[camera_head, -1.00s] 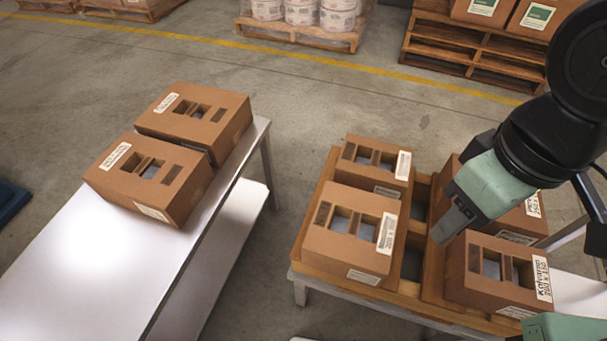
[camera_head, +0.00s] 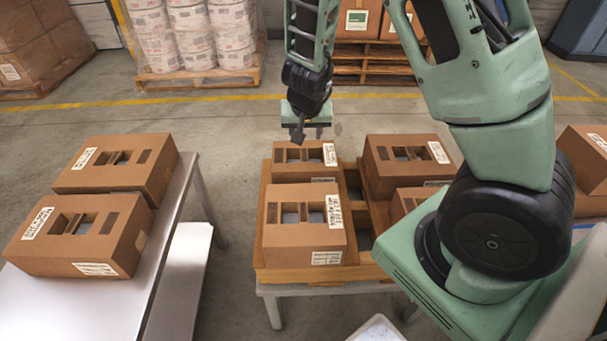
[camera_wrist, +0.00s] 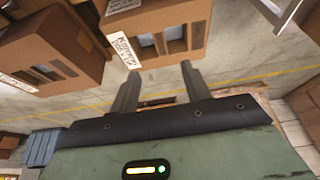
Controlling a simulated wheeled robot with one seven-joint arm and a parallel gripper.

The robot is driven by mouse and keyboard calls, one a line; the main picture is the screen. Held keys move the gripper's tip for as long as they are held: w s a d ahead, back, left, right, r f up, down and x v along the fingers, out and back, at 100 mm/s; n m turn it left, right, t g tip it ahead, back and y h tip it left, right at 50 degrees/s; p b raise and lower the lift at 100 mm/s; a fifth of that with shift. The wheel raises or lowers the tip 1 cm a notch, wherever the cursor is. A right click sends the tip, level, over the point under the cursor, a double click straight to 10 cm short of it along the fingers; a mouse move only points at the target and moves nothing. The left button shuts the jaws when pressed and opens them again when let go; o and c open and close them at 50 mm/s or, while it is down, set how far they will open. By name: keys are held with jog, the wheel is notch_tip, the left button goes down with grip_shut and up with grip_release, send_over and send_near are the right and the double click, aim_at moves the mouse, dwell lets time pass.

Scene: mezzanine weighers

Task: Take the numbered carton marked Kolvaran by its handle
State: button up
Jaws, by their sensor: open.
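The carton marked Kolvaran, readable a second ago at the tray's front right, is now mostly hidden behind my arm; a brown part (camera_head: 399,207) shows. The front-left carton (camera_head: 285,240) has top cut-outs and a label too blurred to read surely. In the wrist view a carton (camera_wrist: 185,18) at the top has a label that seems to start with "Ko". My gripper (camera_head: 309,132) is open and empty, pointing down over the tray's far end. Its two fingers (camera_wrist: 162,72) reach toward that carton in the wrist view; I see no contact.
The wooden tray (camera_head: 300,273) on a stand also holds a back-left carton (camera_head: 290,173) and a back-right carton (camera_head: 385,185). Two cartons sit on the left metal table (camera_head: 30,300). Another carton (camera_head: 588,175) stands far right.

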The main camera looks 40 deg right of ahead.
aim_at(304, 155)
jog(key=b+x, duration=0.7)
jog(key=x, duration=0.7)
jog(key=shift+f+b, duration=0.1)
jog(key=shift+b, duration=0.3)
grip_shut()
